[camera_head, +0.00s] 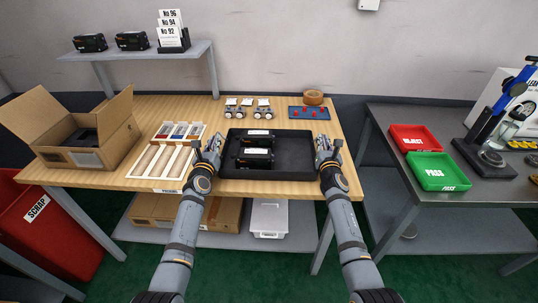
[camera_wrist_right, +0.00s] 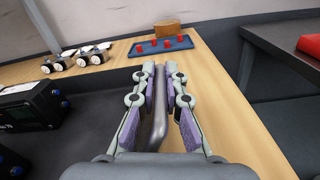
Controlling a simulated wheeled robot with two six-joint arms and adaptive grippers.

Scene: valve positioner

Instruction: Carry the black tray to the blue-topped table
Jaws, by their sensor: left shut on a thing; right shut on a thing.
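The black tray (camera_head: 297,158) lies on the wood-topped table (camera_head: 200,112), near its front edge. Two black boxy devices (camera_head: 254,159) with white labels sit in its left half. My left gripper (camera_head: 214,146) is shut at the tray's left side; its fingertips are small in the head view. My right gripper (camera_head: 325,146) is shut at the right side. I see no blue tabletop in either view.
An open cardboard box (camera_head: 85,135) and a slotted wooden rack (camera_head: 165,160) stand left of the tray. Small wheeled units (camera_head: 240,108) and a blue plate with red pegs (camera_head: 309,113) lie behind. A dark-topped table (camera_head: 395,120) with red and green bins stands right, across a gap.

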